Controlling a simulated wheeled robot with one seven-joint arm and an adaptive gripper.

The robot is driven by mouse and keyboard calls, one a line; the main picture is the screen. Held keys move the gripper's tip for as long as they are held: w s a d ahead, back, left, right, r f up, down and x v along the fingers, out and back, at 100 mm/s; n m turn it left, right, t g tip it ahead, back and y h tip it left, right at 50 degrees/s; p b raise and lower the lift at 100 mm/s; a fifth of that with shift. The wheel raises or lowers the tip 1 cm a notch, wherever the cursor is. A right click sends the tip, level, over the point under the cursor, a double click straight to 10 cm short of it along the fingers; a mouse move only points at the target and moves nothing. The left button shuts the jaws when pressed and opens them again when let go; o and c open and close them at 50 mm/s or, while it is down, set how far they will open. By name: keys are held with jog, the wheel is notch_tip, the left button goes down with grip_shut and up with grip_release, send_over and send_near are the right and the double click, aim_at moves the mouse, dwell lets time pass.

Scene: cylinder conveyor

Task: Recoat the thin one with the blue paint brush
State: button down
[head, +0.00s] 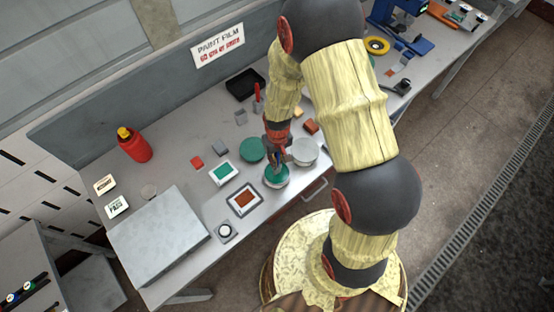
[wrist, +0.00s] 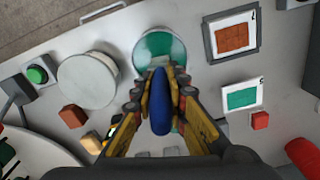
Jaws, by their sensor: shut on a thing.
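My gripper (head: 277,155) is shut on the blue brush (wrist: 160,100), whose handle points up towards the wrist camera. The brush is over or at the green paint pot (head: 277,178); its bristles are hidden, so I cannot tell whether they touch the paint. The pot also shows in the wrist view (wrist: 160,45), with a pale rim. A green panel (head: 222,173) lies on the table left of the pot. A brown-red panel (head: 243,200) in a dark frame lies nearer the front edge. Their labels are too small to read surely.
A pale round lid or pot (head: 305,153) stands right of the green pot, and a green disc (head: 252,149) lies behind it. A red bottle (head: 134,145), a grey slab (head: 158,237) and a black tray (head: 245,84) stand around. Small blocks lie between.

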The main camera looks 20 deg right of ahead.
jog(key=shift+s, duration=0.1)
jog(key=shift+r+p, duration=2.25)
jog(key=shift+r, duration=1.25)
